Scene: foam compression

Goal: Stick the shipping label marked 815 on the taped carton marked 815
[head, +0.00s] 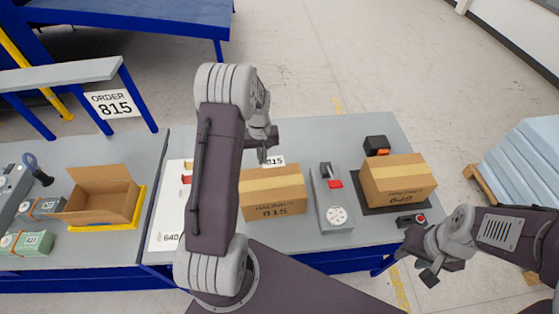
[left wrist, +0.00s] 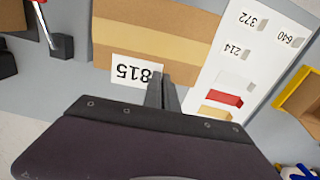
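The carton marked 815 (head: 273,190) sits on the grey table in the middle of the head view, with a yellowish tape strip along its top. It also shows in the left wrist view (left wrist: 150,22). My left gripper (head: 263,154) is at the carton's far edge. In the left wrist view its fingers (left wrist: 163,92) are close together on one edge of the white label marked 815 (left wrist: 128,71). The label also shows in the head view (head: 274,161). It overlaps the carton's edge in both views; I cannot tell whether it touches. My right gripper (head: 430,279) is off the table's front right; its finger opening is unclear.
A white sheet (head: 166,220) with labelled spots lies left of the carton. A gauge device (head: 335,215) with a red-handled lever stands right of it. Another taped carton (head: 398,180) sits further right. An open box (head: 103,195) is at left. An order sign (head: 113,105) reads 815.

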